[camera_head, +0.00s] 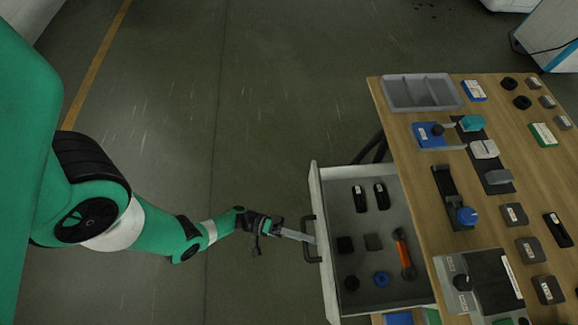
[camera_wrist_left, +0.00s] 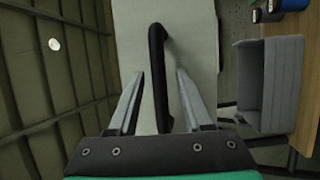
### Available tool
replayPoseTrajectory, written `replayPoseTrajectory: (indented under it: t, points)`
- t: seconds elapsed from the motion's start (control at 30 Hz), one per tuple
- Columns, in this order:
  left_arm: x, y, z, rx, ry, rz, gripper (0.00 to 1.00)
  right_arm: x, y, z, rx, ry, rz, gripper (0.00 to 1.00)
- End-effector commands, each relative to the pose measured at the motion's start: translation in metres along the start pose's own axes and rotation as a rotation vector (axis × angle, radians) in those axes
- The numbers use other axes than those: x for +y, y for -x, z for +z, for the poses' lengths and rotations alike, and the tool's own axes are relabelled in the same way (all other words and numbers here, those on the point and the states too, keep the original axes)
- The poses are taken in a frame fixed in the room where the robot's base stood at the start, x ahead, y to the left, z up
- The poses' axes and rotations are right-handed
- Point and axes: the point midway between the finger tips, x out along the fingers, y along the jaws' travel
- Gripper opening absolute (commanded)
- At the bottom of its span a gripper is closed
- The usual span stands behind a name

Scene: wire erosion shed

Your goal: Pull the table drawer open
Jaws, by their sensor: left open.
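The table drawer (camera_head: 330,215) stands pulled out from the left side of the wooden table (camera_head: 400,130), and its contents show. Its dark bar handle (camera_head: 308,239) is on the pale front panel. My left gripper (camera_head: 308,238) is at the handle. In the left wrist view the handle (camera_wrist_left: 159,75) runs between the two open fingers (camera_wrist_left: 160,90), with a gap on each side. The pale drawer front (camera_wrist_left: 195,45) lies behind it. My right gripper is in neither view.
Inside the drawer lie an orange-handled tool (camera_head: 403,254), a blue ring (camera_head: 381,279) and several dark parts. A grey divided tray (camera_head: 421,91) and many small parts stand on the tabletop. The floor (camera_head: 260,110) left of the drawer is clear.

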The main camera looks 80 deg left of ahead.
Motion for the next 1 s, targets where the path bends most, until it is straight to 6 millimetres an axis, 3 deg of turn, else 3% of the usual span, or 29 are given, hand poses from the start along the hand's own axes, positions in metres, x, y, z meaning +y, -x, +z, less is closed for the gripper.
replayPoseTrajectory:
  t: [0.17,1.0]
  points:
    - [0.000,0.010,-0.002,0.006,-0.003,-0.002,0.50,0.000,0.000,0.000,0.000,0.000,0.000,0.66]
    - [-0.001,0.111,-0.002,0.003,0.000,-0.003,0.50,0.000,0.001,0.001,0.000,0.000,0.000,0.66]
